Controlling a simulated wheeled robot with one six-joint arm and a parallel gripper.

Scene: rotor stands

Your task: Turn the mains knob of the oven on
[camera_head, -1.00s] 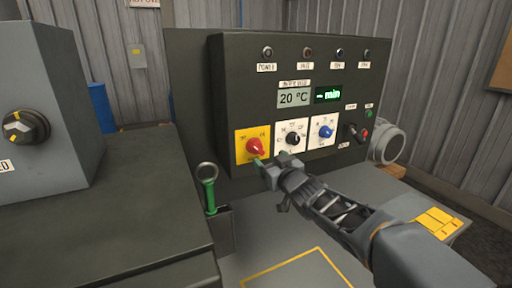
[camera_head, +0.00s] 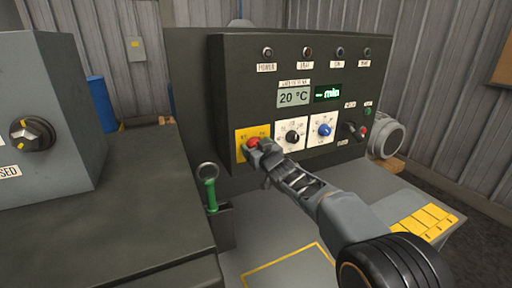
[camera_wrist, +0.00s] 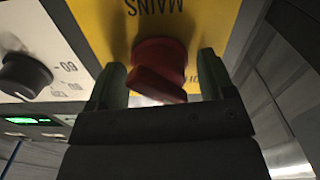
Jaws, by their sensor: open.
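The red mains knob (camera_head: 254,143) sits on a yellow plate (camera_head: 241,152) at the lower left of the dark oven control panel (camera_head: 230,90). In the wrist view the knob (camera_wrist: 157,70) lies between the two green fingers of my gripper (camera_wrist: 164,80), with the word MAINS on the yellow plate (camera_wrist: 205,22) upside down. My gripper (camera_head: 260,148) is open, with one finger on each side of the knob and a visible gap on both sides. In the head view it partly covers the knob. The POWER lamp (camera_head: 267,52) looks unlit.
Beside the mains knob are a black knob (camera_head: 292,136) and a blue knob (camera_head: 324,130) on white plates. A green-handled tool with a ring (camera_head: 209,185) stands in a holder at the lower left. A grey box with a black knob (camera_head: 30,133) stands further left.

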